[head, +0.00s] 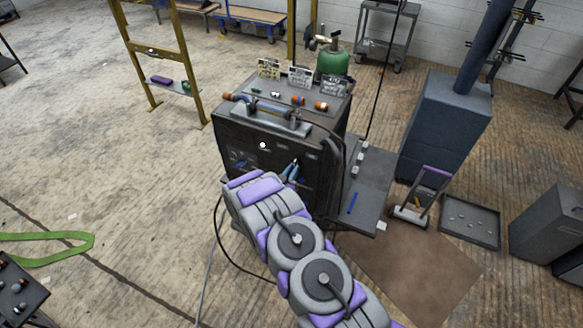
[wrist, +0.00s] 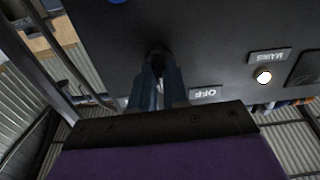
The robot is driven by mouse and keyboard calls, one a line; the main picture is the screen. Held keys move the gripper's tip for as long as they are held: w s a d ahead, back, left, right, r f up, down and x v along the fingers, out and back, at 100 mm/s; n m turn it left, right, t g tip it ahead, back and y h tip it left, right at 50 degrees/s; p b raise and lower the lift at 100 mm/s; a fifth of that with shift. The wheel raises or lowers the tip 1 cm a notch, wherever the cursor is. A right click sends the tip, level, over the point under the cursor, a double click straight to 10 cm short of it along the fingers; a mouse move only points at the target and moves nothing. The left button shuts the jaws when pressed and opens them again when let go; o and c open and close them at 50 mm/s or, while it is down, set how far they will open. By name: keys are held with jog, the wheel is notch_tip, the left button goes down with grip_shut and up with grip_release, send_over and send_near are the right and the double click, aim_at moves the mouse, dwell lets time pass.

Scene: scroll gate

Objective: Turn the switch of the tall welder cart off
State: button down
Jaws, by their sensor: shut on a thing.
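The tall welder cart (head: 240,140) is a dark box on the floor in the middle of the head view, with a grey handle bar along its upper front edge. In the wrist view its dark front panel (wrist: 215,45) appears upside down. My gripper (wrist: 156,68) has blue fingers and is shut on a small black switch (wrist: 155,50) on that panel. An OFF label (wrist: 206,93) sits beside the fingers. A lit white lamp (wrist: 264,77) is next to a MAINS label (wrist: 269,57). In the head view my gripper (head: 292,170) touches the front panel; the switch is hidden there.
A green gas cylinder (head: 332,62) stands behind the cart. A blue-grey cabinet (head: 440,125) is to the right, with a small hand truck (head: 412,212) and a flat tray (head: 470,222) nearby. The floor at left is mostly open.

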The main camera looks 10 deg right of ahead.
jog(key=shift+w+a+r+n+p, duration=0.1)
jog(key=shift+n+p, duration=0.45)
jog(key=shift+n, duration=1.35)
jog(key=shift+a+r+n+p, duration=0.1)
jog(key=shift+n+p, duration=0.4)
jog(key=shift+n, duration=1.4)
jog(key=c, duration=1.1)
grip_release()
jog(key=shift+f, duration=0.15)
jog(key=p+v, duration=0.1)
jog(key=v, duration=1.6)
jog(key=shift+a, duration=0.15)
